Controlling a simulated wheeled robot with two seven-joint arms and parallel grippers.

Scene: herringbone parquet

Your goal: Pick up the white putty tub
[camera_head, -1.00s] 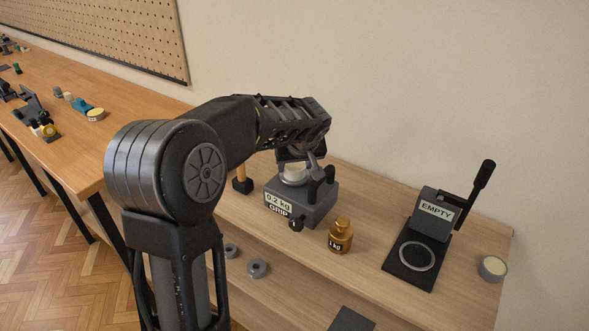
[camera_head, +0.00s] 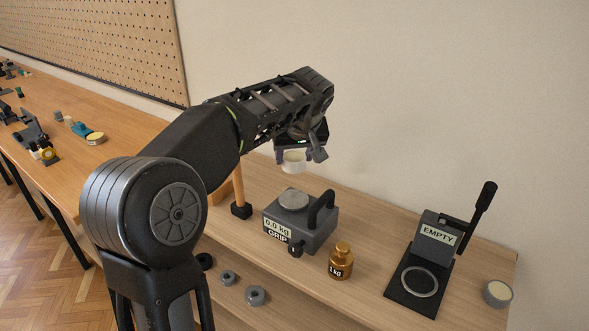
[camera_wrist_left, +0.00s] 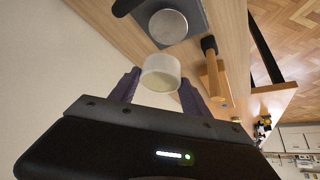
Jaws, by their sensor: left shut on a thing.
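The white putty tub (camera_head: 293,161) is held in the air above the grey scale (camera_head: 312,226), whose label reads 0.0 kg and GRIP. My left gripper (camera_head: 298,157) is shut on the tub. In the left wrist view the tub (camera_wrist_left: 160,74) sits between the two fingers of my left gripper (camera_wrist_left: 158,82), with the round plate of the scale (camera_wrist_left: 168,27) beyond it. There is a gap between the tub and the scale plate. My right gripper does not show.
A brass 1 kg weight (camera_head: 341,262) stands right of the scale. A hammer (camera_head: 240,205) stands to its left. Further right are a dark press marked EMPTY (camera_head: 438,234) and a round grey container (camera_head: 497,293). Grey nuts (camera_head: 256,295) lie on the lower shelf.

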